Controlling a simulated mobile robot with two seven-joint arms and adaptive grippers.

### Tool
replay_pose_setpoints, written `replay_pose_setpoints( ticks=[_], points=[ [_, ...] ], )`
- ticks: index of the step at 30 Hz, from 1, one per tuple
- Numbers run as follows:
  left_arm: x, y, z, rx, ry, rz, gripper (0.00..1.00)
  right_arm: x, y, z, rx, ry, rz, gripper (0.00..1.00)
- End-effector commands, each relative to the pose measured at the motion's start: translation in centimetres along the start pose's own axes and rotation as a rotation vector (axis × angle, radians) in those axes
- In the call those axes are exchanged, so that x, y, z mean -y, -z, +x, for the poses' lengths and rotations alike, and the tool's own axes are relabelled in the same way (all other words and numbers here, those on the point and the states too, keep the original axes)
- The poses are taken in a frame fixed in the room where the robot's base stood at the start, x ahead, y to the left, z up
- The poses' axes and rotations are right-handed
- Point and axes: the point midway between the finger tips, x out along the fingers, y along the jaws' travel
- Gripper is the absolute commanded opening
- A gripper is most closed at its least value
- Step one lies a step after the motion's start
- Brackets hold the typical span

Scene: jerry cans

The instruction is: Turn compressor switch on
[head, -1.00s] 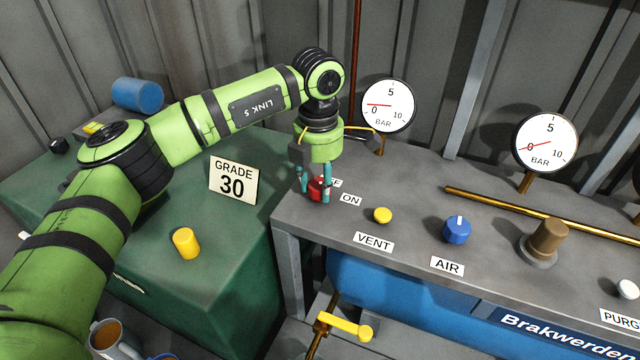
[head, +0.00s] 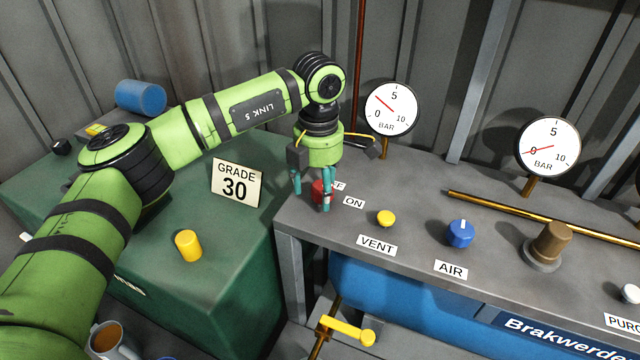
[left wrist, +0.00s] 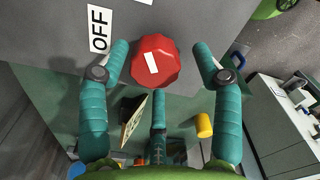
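The compressor switch is a red knob (head: 318,188) with a white mark, at the left end of the grey bench top. It also shows in the left wrist view (left wrist: 165,75), beside the OFF label (left wrist: 100,30). The ON label (head: 354,202) is to its right in the head view. My left gripper (head: 311,197) points down over the knob. Its teal fingers are spread around the knob, with a gap on the right side in the left wrist view (left wrist: 160,60). The left gauge (head: 391,107) has its needle raised above 0. My right gripper is not in view.
A yellow VENT button (head: 386,218), blue AIR knob (head: 460,234) and brown knob (head: 549,244) stand along the bench. A brass pipe (head: 540,218) runs behind them. A GRADE 30 card (head: 237,183) and yellow cylinder (head: 188,244) are on the green surface.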

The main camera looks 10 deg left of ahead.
Motion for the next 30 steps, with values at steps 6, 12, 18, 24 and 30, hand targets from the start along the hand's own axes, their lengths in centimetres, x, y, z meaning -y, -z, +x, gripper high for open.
replay_pose_setpoints(
  ticks=[6,12,18,24,30],
  points=[
    [-0.1,-0.1,-0.6,0.006,-0.004,-0.001,0.65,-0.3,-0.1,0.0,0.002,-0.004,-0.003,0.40],
    [-0.1,-0.1,-3.7,0.009,-0.007,0.000,0.65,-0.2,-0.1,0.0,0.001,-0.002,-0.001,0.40],
    [-0.1,0.0,-8.0,0.007,-0.004,-0.002,0.65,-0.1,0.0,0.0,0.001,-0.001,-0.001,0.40],
    [0.0,0.1,-11.1,0.005,-0.002,-0.001,0.65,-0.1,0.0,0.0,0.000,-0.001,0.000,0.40],
    [0.0,0.2,-12.1,0.003,-0.001,-0.001,0.65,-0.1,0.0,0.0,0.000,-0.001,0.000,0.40]
  ],
)
